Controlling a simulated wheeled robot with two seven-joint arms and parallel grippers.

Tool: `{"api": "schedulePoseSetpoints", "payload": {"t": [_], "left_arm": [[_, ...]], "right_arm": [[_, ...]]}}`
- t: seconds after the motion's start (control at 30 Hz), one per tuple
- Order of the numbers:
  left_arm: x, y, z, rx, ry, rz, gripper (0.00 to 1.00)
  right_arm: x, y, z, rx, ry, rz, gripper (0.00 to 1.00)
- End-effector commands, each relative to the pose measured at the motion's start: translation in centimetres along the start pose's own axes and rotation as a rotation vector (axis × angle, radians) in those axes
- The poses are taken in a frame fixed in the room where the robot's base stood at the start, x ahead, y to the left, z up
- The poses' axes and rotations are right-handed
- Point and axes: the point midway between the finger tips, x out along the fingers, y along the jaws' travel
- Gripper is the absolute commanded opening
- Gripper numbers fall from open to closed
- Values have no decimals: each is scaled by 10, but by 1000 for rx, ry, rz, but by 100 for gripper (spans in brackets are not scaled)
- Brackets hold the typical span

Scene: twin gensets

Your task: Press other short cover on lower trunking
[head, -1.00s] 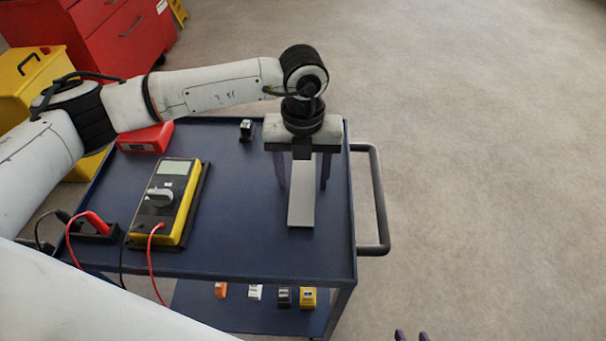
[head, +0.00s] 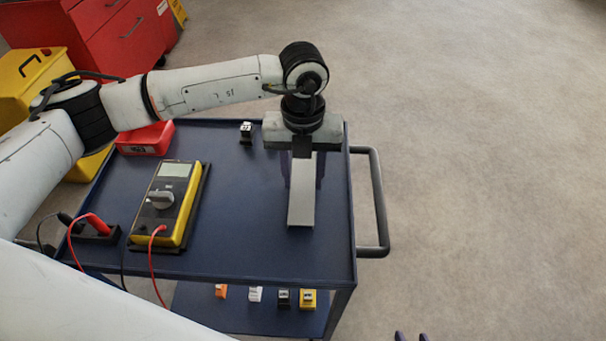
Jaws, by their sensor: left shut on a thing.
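A short pale grey cover (head: 301,205), a narrow channel-like strip, is at the right part of the blue trolley's top, its near end toward me. My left gripper (head: 304,184) points down over it from above, with its purple fingers shut on the cover's two long sides. The gripper body hides the cover's far end. I cannot tell whether the cover still touches the trolley top. My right gripper (head: 411,337) shows only as two purple fingertips at the bottom edge, apart with nothing seen between them. The lower trunking is not in view.
The blue trolley (head: 235,235) carries a yellow multimeter (head: 168,204) with red and black leads, a red box (head: 146,138) and a small black-and-white part (head: 246,132). Several small parts lie on its lower shelf. Its handle (head: 378,205) sticks out right. Open floor lies beyond.

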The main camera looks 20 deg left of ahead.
Motion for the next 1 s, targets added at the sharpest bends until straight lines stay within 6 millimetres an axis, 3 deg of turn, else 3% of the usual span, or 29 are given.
{"api": "schedulePoseSetpoints", "payload": {"t": [0.67, 1.0], "left_arm": [[-26, 0, 0, -1, 0, -1, 0], [-60, 0, 0, 0, -1, -1, 0]], "right_arm": [[-10, -1, -10, 0, 0, 0, 33], [-25, -3, -25, 0, 0, 0, 33]]}}
